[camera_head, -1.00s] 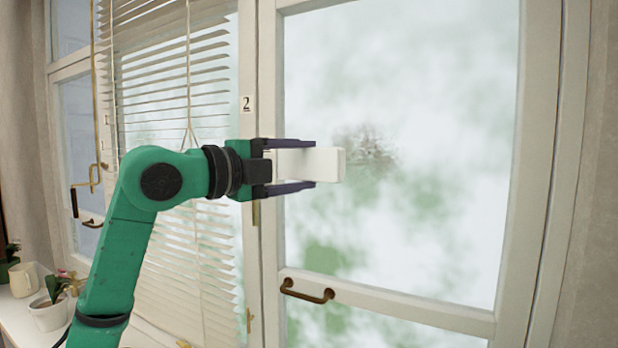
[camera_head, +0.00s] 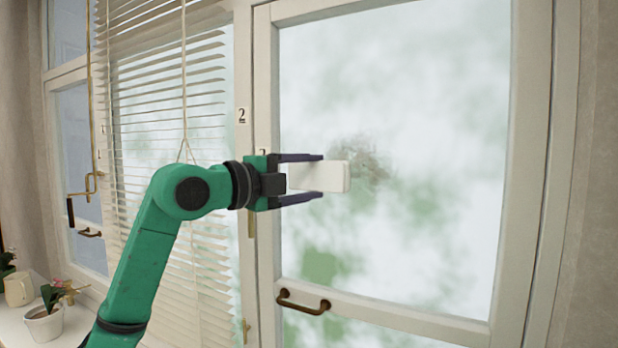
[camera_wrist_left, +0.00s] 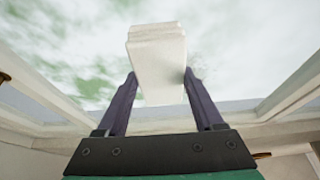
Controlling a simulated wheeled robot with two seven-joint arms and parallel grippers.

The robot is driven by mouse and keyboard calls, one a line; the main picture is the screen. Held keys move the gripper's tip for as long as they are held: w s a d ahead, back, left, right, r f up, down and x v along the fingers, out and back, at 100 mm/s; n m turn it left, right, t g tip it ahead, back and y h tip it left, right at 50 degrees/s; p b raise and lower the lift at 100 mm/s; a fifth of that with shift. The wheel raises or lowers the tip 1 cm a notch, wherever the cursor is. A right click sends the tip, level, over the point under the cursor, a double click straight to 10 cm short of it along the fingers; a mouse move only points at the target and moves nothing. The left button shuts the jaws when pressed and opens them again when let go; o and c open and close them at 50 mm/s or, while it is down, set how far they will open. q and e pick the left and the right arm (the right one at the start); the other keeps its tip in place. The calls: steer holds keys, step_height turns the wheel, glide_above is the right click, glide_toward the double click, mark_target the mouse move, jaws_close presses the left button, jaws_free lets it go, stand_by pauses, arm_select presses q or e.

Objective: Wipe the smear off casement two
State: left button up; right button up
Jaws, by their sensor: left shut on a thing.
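My left gripper (camera_head: 300,179) is shut on a white block-shaped pad (camera_head: 335,176), which sticks out beyond the fingertips. The pad also shows between the fingers in the left wrist view (camera_wrist_left: 158,60), with cloudy glass behind it. A greyish smear (camera_head: 371,158) is on the right-hand window pane (camera_head: 430,120); the pad overlaps its lower left part in the head view. I cannot tell if the pad touches the glass. A tag reading 2 (camera_head: 241,115) is on the post left of this pane. Another small tag (camera_head: 262,153) is mostly hidden by my gripper. My right gripper is not in view.
A brass handle (camera_head: 304,301) sticks out from the lower rail of the right window. Slatted blinds (camera_head: 165,90) with a cord hang left of it. Potted plants (camera_head: 44,322) and a cream jug (camera_head: 18,289) stand on the sill at lower left.

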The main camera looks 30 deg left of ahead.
arm_select(q)
steer(key=shift+w+a+p, duration=0.1)
steer(key=shift+w+p, duration=0.35)
steer(key=shift+w, duration=0.4)
